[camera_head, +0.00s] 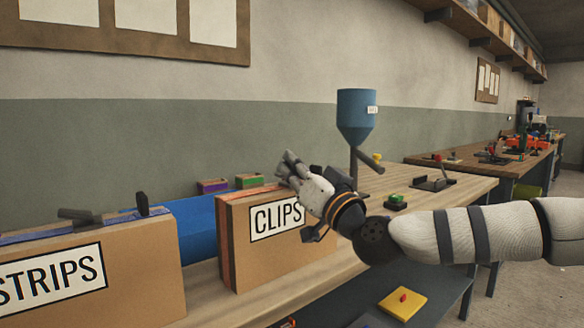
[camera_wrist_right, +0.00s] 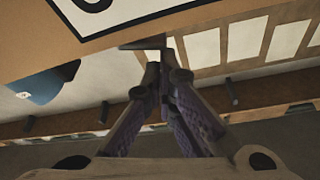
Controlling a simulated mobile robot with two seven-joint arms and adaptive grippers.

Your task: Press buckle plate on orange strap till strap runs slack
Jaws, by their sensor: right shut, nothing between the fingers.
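The cardboard box labelled CLIPS (camera_head: 277,248) stands on the bench in the middle of the head view. An orange strap (camera_head: 226,250) runs down its left end. My right gripper (camera_head: 287,168) is shut and empty, just above the box's top edge. In the right wrist view its closed fingertips (camera_wrist_right: 160,66) are close to a dark, flat plate (camera_wrist_right: 143,44) at the box's edge, which looks like the buckle plate. I cannot tell whether they touch. In the head view the gripper and wrist hide that part of the box. My left gripper is not in view.
A box labelled STRIPS (camera_head: 110,275) stands at left, with dark buckle parts (camera_head: 142,204) on top. A blue bin (camera_head: 200,228) lies behind the boxes. A yellow block (camera_head: 402,303) sits lower, at front right.

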